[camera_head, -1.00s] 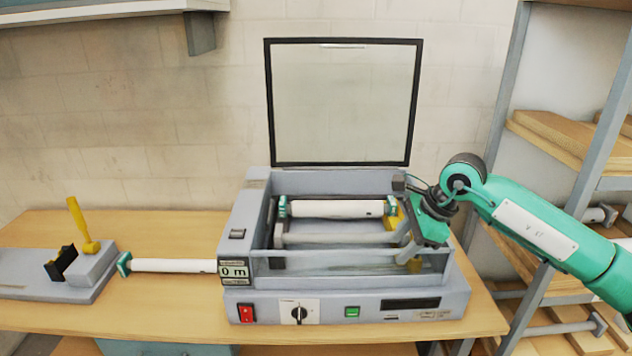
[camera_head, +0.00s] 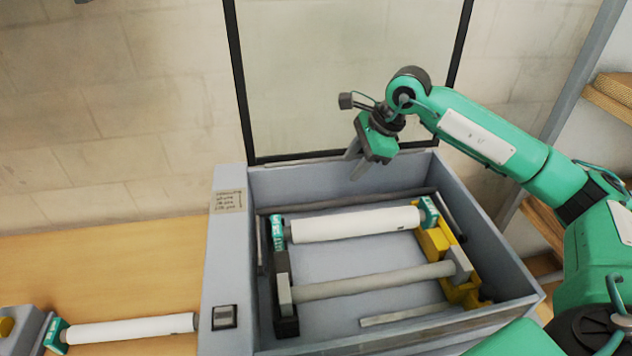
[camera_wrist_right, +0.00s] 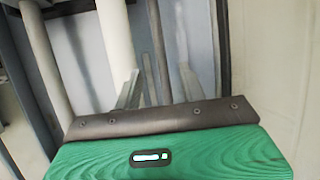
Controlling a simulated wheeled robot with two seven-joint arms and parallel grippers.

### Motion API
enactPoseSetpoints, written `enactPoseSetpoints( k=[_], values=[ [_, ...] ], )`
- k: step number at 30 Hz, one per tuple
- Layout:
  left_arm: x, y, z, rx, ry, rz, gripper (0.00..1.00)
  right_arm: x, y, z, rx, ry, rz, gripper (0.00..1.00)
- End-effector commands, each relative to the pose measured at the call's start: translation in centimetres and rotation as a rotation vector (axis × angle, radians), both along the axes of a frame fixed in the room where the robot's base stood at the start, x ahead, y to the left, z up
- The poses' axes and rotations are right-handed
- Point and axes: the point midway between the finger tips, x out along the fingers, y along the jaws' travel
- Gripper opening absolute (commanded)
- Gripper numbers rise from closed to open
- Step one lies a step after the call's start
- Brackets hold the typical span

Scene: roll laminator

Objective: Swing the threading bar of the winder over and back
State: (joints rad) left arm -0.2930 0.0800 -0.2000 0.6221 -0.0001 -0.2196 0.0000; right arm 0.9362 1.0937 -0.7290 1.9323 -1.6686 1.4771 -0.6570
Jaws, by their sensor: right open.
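The winder sits inside the open grey box of the laminator (camera_head: 222,270). A thin dark grey bar (camera_head: 335,201), which looks like the threading bar, runs along the back of the box, behind the white roll (camera_head: 355,224). An arm at its right end (camera_head: 455,218) runs toward the right wall. My right gripper (camera_head: 355,164) is open above the back of the box, fingers pointing down. In the right wrist view the dark bar (camera_wrist_right: 159,50) lines up between the open fingers (camera_wrist_right: 158,76); contact cannot be told. My left gripper is out of view.
A lighter grey roller (camera_head: 375,281) lies in front of the white roll, between a dark left bracket (camera_head: 284,305) and a yellow right one (camera_head: 437,242). The raised clear lid (camera_head: 350,70) stands behind. Another white roll (camera_head: 130,329) lies left of the box.

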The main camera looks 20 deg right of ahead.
Motion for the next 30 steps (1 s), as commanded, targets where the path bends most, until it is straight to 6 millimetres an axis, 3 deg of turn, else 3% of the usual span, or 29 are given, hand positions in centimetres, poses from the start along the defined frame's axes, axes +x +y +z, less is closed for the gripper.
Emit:
enactPoseSetpoints(
  k=[5,10,21,30],
  values=[
    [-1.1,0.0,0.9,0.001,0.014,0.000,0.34,0.4,0.6,-1.3,0.000,0.005,0.001,0.41],
    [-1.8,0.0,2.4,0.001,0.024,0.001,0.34,1.2,1.7,-4.2,0.001,0.006,0.003,0.41],
    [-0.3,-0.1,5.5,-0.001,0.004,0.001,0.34,3.1,4.0,-10.7,0.001,0.005,0.001,0.41],
    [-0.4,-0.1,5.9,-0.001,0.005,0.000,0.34,3.6,4.5,-12.5,0.000,0.001,0.000,0.41]
  ],
)
